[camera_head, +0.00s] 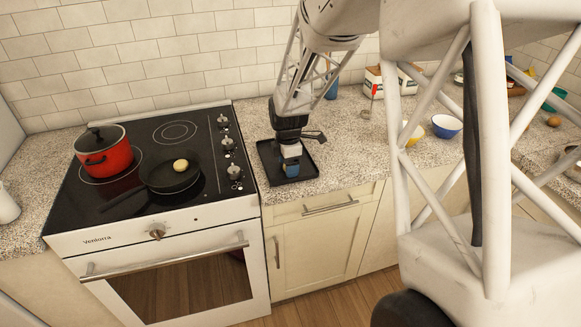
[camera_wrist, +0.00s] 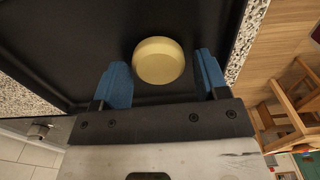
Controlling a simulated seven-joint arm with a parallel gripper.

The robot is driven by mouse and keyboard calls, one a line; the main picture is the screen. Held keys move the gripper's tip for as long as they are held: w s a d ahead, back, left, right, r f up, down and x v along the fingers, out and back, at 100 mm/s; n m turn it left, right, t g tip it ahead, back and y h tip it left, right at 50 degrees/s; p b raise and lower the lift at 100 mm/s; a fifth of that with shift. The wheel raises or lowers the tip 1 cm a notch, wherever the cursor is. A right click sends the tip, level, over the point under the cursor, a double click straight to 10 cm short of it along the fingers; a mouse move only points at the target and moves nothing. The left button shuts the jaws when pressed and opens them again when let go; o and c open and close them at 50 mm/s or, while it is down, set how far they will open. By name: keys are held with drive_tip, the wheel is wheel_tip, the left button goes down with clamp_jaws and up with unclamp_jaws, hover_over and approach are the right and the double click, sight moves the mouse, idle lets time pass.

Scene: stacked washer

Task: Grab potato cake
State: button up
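A pale yellow round potato cake (camera_wrist: 158,61) lies on a black tray (camera_wrist: 60,45) in the wrist view. My gripper (camera_wrist: 161,70) is open, with its two blue fingers on either side of the cake. A small gap shows at the right finger; whether the left finger touches cannot be told. In the head view my gripper (camera_head: 291,170) points down over the black tray (camera_head: 311,166) on the counter, and the cake there is hidden behind it. Another pale yellow round piece (camera_head: 181,165) sits in the black pan.
The pan (camera_head: 160,181) and a red pot (camera_head: 104,156) with a black lid stand on the stove (camera_head: 205,205) left of the tray. A blue bowl (camera_head: 446,126) and a yellow bowl (camera_head: 413,132) are on the counter to the right. Bare counter lies right of the tray.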

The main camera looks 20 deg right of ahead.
drive_tip(key=c, duration=0.7)
drive_tip(key=shift+r, duration=0.1)
drive_tip(key=shift+r, duration=0.75)
wheel_tip(320, 180, up, 2)
drive_tip(key=shift+r, duration=0.1)
drive_tip(key=s+r, duration=0.1)
drive_tip(key=s, duration=1.5)
drive_tip(key=shift+a, duration=0.45)
